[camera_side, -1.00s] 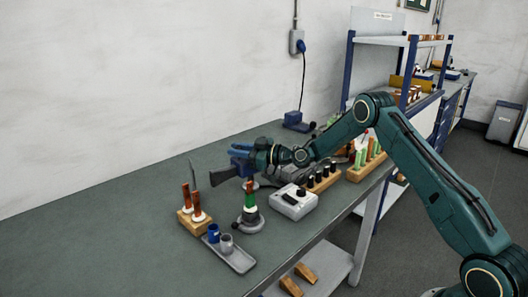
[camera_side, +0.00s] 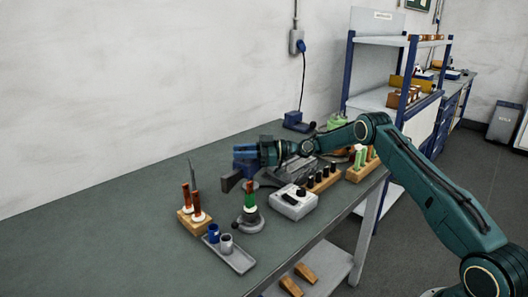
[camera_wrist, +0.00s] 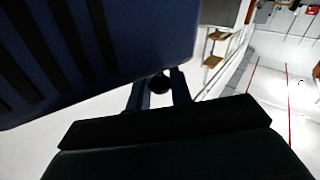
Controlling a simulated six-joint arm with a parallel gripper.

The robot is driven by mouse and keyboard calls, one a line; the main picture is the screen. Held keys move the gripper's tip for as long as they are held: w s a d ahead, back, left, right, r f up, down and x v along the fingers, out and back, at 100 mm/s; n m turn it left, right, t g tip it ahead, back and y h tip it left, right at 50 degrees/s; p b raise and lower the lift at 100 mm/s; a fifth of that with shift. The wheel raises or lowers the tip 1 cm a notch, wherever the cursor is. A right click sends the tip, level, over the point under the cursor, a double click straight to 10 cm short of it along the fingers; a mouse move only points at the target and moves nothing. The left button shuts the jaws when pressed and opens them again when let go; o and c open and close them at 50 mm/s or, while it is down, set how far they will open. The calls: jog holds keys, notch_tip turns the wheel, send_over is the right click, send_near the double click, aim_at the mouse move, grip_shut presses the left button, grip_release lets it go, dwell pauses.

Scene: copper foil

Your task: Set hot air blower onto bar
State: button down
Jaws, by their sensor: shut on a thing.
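The hot air blower, a blue body with a dark grey flared end (camera_side: 231,181), is held above the bench in the side view. My gripper (camera_side: 257,153) is shut on it, coming from the right. In the wrist view the blue slotted housing of the blower (camera_wrist: 100,45) fills the upper left, very close. My gripper's fingers (camera_wrist: 160,88) show beyond the black edge there, with a dark round part between them. I cannot surely pick out the bar; dark grey metal parts (camera_side: 270,178) lie beneath and behind the gripper, partly covered.
A white control box (camera_side: 293,202) and a round-based stand with a green and copper roll (camera_side: 250,207) stand just below. A wooden block with copper rolls (camera_side: 195,214) and a grey tray with cups (camera_side: 238,260) are nearer. The bench's left side (camera_side: 90,240) is clear.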

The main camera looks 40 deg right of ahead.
dwell(0.3)
jog(key=c, duration=1.3)
grip_release()
jog(key=shift+s+d, duration=0.1)
jog(key=shift+d, duration=0.05)
jog(key=shift+s+d, duration=0.4)
jog(key=shift+d, duration=0.05)
notch_tip(320, 180, up, 7)
jog(key=s+d, duration=0.2)
jog(key=shift+s+d, duration=0.15)
jog(key=shift+d, duration=0.15)
